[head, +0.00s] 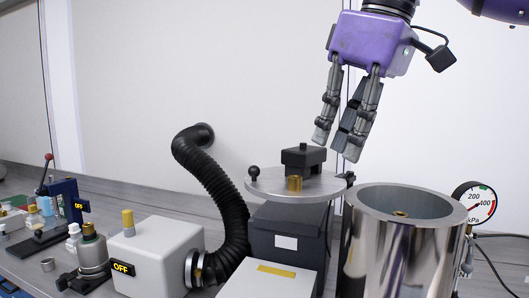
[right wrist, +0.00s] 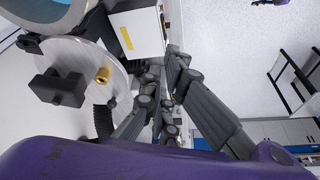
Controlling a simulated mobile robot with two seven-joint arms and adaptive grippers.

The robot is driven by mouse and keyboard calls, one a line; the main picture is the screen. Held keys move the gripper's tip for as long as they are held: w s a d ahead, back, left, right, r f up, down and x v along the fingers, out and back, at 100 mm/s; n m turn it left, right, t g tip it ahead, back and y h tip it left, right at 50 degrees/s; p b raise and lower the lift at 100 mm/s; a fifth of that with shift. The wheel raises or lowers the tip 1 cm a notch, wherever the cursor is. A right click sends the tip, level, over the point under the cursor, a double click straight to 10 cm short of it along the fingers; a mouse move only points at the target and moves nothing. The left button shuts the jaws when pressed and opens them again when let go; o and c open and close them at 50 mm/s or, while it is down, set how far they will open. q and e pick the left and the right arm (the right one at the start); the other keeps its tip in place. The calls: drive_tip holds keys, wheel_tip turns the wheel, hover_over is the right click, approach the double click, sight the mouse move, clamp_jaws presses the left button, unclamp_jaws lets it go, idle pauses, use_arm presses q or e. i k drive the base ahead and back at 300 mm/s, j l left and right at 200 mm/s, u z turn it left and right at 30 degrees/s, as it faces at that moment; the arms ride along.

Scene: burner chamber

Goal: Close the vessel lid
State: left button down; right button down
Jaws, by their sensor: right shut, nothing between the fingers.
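The vessel (head: 385,251) is a shiny metal cylinder at the right of the head view, with its top open. The vessel lid (head: 262,186) is a flat grey disc swung out to the left of the vessel. It carries a black block (head: 303,158), a brass fitting (head: 294,184) and a black ball knob (head: 254,172) at its left edge. My right gripper (head: 336,144) is shut and empty, pointing down just above and behind the lid's right side. In the right wrist view the lid (right wrist: 112,98) lies left of the fingers. My left gripper is not in view.
A pressure gauge (head: 479,205) stands right of the vessel. A ribbed black hose (head: 222,195) rises left of the lid. Dark boxes (head: 287,222) sit beneath the lid. A white box marked OFF (head: 155,252) and small bottles stand on the bench at left.

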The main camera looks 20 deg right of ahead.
sight(295, 167)
drive_tip(key=i, duration=0.9)
